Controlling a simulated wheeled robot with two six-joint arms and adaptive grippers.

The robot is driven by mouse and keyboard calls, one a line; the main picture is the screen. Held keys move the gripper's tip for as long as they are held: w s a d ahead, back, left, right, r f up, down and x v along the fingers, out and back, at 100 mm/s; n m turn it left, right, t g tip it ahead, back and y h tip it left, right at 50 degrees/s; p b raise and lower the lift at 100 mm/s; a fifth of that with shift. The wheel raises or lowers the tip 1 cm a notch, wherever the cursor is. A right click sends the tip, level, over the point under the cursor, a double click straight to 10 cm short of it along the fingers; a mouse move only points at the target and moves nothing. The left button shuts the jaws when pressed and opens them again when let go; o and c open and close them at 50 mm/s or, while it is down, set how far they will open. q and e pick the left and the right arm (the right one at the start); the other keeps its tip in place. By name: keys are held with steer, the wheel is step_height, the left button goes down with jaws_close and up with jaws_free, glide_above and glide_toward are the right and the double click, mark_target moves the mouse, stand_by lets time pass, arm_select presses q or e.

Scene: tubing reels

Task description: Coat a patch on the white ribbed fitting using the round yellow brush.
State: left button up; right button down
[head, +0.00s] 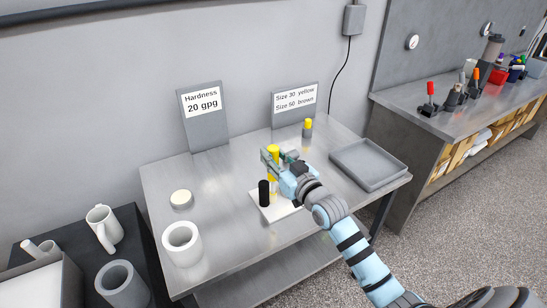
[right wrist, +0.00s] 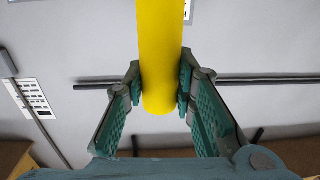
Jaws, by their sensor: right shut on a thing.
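My right gripper (head: 274,163) is shut on a yellow round-bodied tool, which I take to be the yellow brush (head: 273,149). It is held above the white board near the table's middle. In the right wrist view the yellow cylinder (right wrist: 160,50) stands between the two fingers (right wrist: 160,88), which press on its sides. Its bristles cannot be made out. A thick white ring-shaped fitting (head: 168,246) stands at the table's front left, well apart from the gripper; its ribs cannot be made out. My left gripper is not in view.
A white board (head: 283,213) carries a black cylinder (head: 264,193). A yellow-topped grey item (head: 307,128) stands behind, and a grey tray (head: 368,183) lies right. A cream-topped disc (head: 181,198) sits left. White pipe pieces (head: 104,228) and a grey ring (head: 112,290) are at far left.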

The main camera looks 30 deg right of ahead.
steer(key=shift+f, duration=0.85)
step_height(320, 180, down, 3)
steer(key=shift+r+b, duration=0.2)
steer(key=shift+b, duration=0.95)
step_height(320, 180, down, 2)
steer(key=shift+f+b, duration=0.2)
steer(key=shift+b, duration=0.95)
steer(key=shift+d+f, duration=0.1)
steer(key=shift+d, duration=0.15)
steer(key=shift+w+d+b, duration=0.1)
steer(key=shift+d+b, duration=0.25)
steer(key=shift+b, duration=0.1)
steer(key=d+r+b, duration=0.1)
steer(key=d+b, duration=0.6)
steer(key=d, duration=0.2)
steer(key=shift+a+f+p, duration=0.2)
steer(key=shift+a+p, duration=1.85)
steer(key=shift+a, duration=0.5)
steer(key=shift+a+f+p, duration=0.2)
steer(key=shift+a+p, duration=1.8)
steer(key=shift+a, duration=0.5)
step_height(320, 180, up, 2)
steer(key=shift+r+p, duration=0.1)
steer(key=shift+p, duration=0.75)
step_height(320, 180, up, 4)
steer(key=p, duration=0.3)
steer(key=shift+r, duration=0.75)
